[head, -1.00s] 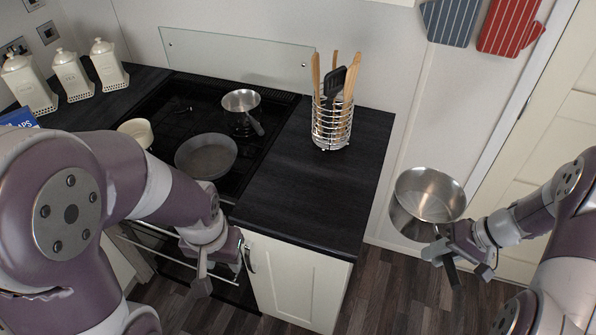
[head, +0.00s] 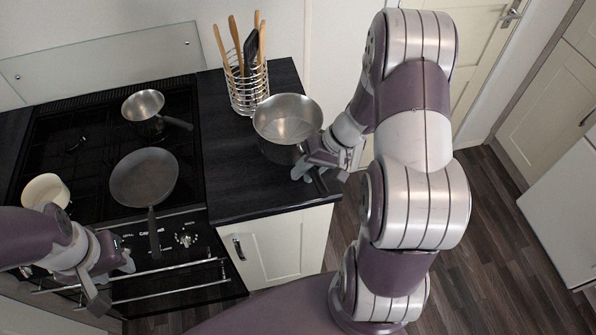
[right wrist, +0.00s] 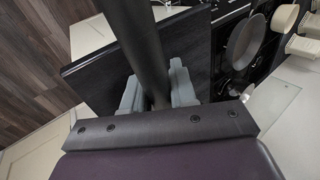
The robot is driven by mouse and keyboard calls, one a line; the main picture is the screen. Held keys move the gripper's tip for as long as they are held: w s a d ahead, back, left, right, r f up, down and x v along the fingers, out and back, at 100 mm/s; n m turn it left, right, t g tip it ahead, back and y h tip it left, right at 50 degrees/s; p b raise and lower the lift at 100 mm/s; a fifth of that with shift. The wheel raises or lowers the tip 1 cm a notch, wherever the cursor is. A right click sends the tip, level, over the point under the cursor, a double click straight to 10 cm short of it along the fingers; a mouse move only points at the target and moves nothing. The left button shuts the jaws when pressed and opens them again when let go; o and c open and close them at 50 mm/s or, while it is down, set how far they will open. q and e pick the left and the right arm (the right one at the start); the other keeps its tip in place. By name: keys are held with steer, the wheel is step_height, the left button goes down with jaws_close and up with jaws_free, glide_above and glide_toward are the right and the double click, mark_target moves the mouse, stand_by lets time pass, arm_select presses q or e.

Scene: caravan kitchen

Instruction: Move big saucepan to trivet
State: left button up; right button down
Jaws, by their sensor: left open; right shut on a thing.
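The big saucepan (head: 287,122) is a shiny steel pan, roughly level, in the head view over the right end of the dark worktop (head: 232,160). My right gripper (head: 318,165) is shut on its dark handle. The handle (right wrist: 138,40) runs between the two fingers (right wrist: 157,95) in the right wrist view. I cannot tell how high the pan is above the worktop. My left gripper (head: 112,283) is open and empty, low in front of the oven. I see no trivet in these views; the pan may hide part of the worktop.
A wire utensil holder (head: 247,88) stands on the worktop just behind the saucepan. On the hob are a small saucepan (head: 143,105), a dark frying pan (head: 144,178) and a cream pot (head: 45,190). The worktop's front part is clear.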

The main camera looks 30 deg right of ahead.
steer(key=f, duration=0.1)
steer(key=w+f, duration=0.1)
steer(key=f, duration=0.3)
steer(key=shift+w+a+p, duration=0.25)
steer(key=shift+a+p, duration=0.1)
steer(key=shift+a, duration=0.05)
steer(key=c, duration=0.9)
jaws_free()
steer(key=shift+s+d, duration=0.1)
steer(key=shift+s, duration=0.1)
